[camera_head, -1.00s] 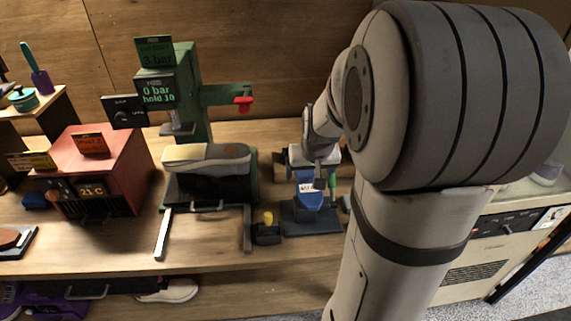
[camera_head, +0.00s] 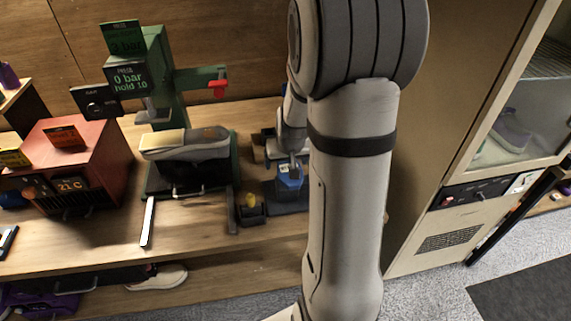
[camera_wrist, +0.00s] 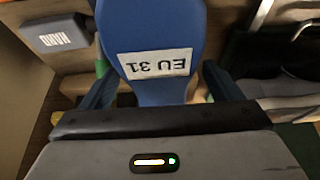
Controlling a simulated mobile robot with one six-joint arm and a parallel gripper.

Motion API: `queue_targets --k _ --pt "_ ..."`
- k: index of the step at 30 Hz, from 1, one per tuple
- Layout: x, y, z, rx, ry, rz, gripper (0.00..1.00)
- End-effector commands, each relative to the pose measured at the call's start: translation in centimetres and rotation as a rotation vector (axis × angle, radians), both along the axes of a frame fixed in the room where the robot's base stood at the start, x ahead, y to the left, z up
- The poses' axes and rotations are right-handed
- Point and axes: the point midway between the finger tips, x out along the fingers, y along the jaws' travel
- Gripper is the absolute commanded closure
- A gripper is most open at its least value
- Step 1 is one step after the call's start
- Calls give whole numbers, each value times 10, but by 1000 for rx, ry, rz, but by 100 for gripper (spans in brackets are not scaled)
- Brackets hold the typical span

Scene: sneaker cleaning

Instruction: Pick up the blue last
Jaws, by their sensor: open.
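The blue last (camera_head: 289,184) stands on a dark base (camera_head: 290,203) on the workbench, just left of my upright arm link in the head view. In the wrist view the blue last (camera_wrist: 150,28) fills the upper middle, with a white label reading "EU 31" upside down. My gripper (camera_wrist: 160,84) is open, with one dark finger on each side of the last. I cannot tell whether either finger touches it. In the head view my gripper (camera_head: 290,163) is at the top of the last, and its fingertips are hard to make out.
A small dark block with a yellow knob (camera_head: 250,203) is nearby. A red heater box (camera_head: 75,165) stands farther left. A beige cabinet (camera_head: 450,150) is on the right.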

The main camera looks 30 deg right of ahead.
Motion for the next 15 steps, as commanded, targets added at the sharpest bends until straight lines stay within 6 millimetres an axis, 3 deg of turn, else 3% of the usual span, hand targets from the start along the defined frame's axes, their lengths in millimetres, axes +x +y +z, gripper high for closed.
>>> queue_targets --k 15 --pt "0 1 -4 0 0 1 15"
